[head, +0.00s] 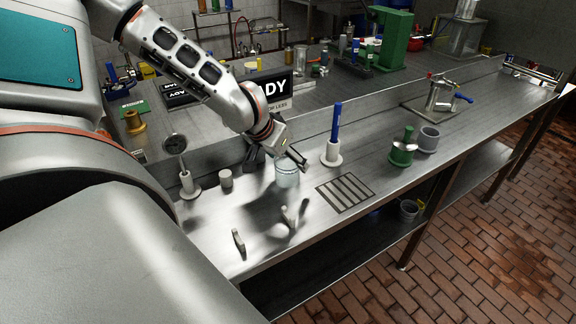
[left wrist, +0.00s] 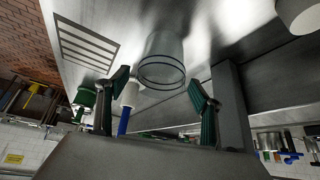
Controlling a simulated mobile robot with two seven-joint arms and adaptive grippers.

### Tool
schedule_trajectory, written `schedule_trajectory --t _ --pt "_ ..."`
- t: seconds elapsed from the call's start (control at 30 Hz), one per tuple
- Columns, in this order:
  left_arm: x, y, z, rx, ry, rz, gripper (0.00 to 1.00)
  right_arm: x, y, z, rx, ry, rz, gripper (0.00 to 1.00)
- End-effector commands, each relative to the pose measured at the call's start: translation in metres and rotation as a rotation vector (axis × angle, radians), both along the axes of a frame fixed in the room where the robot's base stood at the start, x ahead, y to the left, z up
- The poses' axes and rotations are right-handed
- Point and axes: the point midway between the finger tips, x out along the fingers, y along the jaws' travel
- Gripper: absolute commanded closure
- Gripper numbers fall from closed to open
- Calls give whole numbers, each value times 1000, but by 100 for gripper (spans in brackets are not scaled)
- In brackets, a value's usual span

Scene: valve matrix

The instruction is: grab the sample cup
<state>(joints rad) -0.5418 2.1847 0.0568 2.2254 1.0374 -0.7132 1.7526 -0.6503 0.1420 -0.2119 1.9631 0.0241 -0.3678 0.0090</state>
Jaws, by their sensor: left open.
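The sample cup, a clear glass-like cup (head: 287,174), stands upright on the steel bench near its middle. In the left wrist view the cup (left wrist: 162,62) shows just beyond the fingers, near the middle top. My left gripper (head: 277,157) is at the cup's far side in the head view, partly over its top edge. In the left wrist view my left gripper (left wrist: 158,86) is open, its two dark fingers apart with the cup's rim ahead of the gap. Nothing is seen held. Whether a finger touches the cup cannot be told. My right gripper is not seen.
A white holder with a blue marker (head: 334,140) stands right of the cup. A slotted drain grate (head: 346,193) lies at the front right. A small grey cylinder (head: 225,179) and a gauge on a stand (head: 186,175) are to the left. Small metal pieces (head: 238,241) are in front.

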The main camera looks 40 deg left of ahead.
Motion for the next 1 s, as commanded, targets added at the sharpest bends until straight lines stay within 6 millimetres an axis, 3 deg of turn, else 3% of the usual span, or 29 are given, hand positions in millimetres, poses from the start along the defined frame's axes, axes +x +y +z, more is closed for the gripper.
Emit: schedule_trajectory --t 0.37,0.53,1.0 --pt "5 0 -8 -1 0 1 34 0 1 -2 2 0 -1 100" --pt "5 0 -8 0 0 0 72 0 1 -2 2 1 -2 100" --pt "6 0 -1 1 -2 -1 72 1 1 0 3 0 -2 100"
